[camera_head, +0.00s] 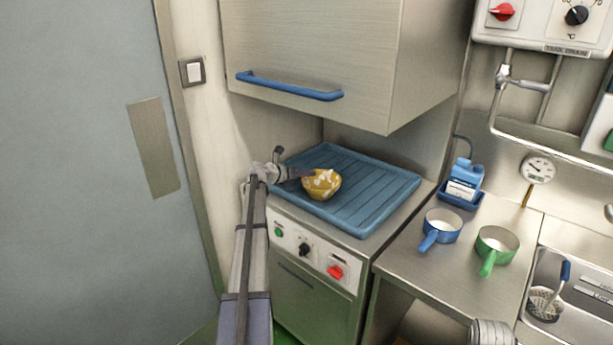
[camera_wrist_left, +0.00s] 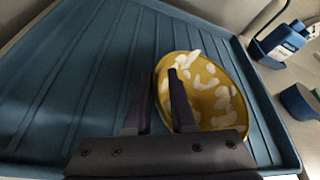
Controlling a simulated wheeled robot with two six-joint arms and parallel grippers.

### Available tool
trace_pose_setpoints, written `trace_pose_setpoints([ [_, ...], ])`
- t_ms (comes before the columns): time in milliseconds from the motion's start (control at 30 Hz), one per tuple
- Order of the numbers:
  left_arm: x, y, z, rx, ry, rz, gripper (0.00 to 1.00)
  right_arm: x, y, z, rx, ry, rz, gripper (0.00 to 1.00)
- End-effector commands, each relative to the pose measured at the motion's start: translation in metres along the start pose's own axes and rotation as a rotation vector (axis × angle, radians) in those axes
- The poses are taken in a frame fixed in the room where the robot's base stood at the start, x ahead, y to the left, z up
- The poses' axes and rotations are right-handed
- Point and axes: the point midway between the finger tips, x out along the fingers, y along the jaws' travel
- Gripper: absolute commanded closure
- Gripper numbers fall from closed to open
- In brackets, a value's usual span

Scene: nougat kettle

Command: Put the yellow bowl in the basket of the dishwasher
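The yellow bowl (camera_head: 321,184), with white residue inside, sits on the blue ribbed dishwasher basket (camera_head: 385,190). In the left wrist view the bowl (camera_wrist_left: 215,115) is right of centre, over the ribs of the basket (camera_wrist_left: 60,85). My left gripper (camera_head: 303,173) reaches in from the left to the bowl's near-left rim. In the wrist view its fingers (camera_wrist_left: 161,85) straddle the left rim, one inside the bowl and one outside, with a narrow gap showing between them. My right gripper is not in view.
The raised dishwasher hood (camera_head: 330,50) with a blue handle hangs above the basket. To the right, a blue bottle (camera_head: 464,180), a blue pan (camera_head: 441,227) and a green pan (camera_head: 496,246) stand on the steel counter. The basket is otherwise empty.

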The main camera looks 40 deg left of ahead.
Motion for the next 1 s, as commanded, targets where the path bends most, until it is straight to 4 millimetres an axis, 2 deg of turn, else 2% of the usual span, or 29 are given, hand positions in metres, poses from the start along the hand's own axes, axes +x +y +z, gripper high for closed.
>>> trace_pose_setpoints([
  [33, 0.000, 0.000, 0.000, 0.000, 0.000, 0.000, 0.70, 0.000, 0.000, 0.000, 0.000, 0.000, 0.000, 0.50],
  [133, 0.000, 0.000, 0.000, 0.000, 0.000, 0.000, 0.61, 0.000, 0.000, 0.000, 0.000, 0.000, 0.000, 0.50],
  [467, -0.006, -0.001, 0.002, -0.001, -0.001, 0.001, 0.61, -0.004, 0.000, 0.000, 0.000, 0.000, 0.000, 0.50],
  [800, -0.072, -0.003, 0.003, -0.001, -0.001, 0.002, 0.61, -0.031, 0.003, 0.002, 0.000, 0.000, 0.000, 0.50],
  [1000, -0.104, -0.002, 0.003, 0.000, -0.001, 0.002, 0.61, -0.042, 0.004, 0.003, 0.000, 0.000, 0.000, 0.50],
])
